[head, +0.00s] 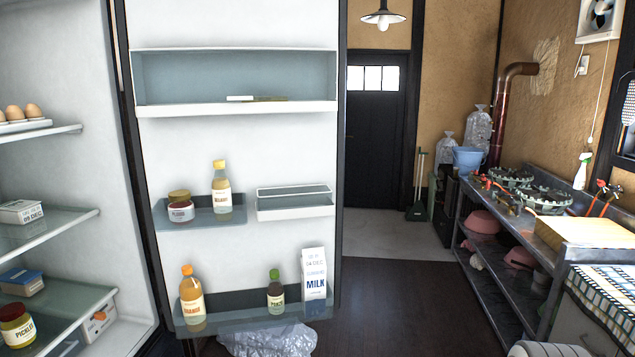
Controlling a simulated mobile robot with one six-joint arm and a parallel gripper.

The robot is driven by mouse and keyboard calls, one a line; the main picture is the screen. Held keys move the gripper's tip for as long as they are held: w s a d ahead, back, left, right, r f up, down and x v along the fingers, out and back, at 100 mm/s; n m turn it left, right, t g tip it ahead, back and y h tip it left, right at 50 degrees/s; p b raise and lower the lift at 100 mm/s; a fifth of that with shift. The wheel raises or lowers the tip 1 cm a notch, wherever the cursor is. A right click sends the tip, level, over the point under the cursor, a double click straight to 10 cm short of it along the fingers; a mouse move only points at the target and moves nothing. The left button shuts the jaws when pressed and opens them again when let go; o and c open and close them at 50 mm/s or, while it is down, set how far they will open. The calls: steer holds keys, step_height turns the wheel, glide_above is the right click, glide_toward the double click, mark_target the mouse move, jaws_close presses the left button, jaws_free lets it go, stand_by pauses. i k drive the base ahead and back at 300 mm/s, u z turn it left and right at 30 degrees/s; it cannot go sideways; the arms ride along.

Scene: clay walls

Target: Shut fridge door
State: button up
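The fridge door (270,160) stands wide open in the head view, its white inner side facing me. Its door shelves hold a jar (180,207) and a bottle (221,188) in the middle, and two bottles and a milk carton (314,283) at the bottom. The fridge interior (60,165) is at the left, with eggs (22,112), boxes and a pickle jar (16,326) on its shelves. The door's hinge side meets the fridge at the dark vertical edge between them. My gripper is not in view.
A metal kitchen bench (520,235) with gas burners (540,197) runs along the right wall. A clear plastic bag (268,340) lies on the floor below the fridge door. Dark floor (400,300) is open between door and bench, leading to a black door (375,140) at the back.

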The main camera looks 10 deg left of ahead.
mark_target(176, 146)
steer(key=z, duration=0.05)
steer(key=i, duration=5.15)
steer(key=u, duration=4.75)
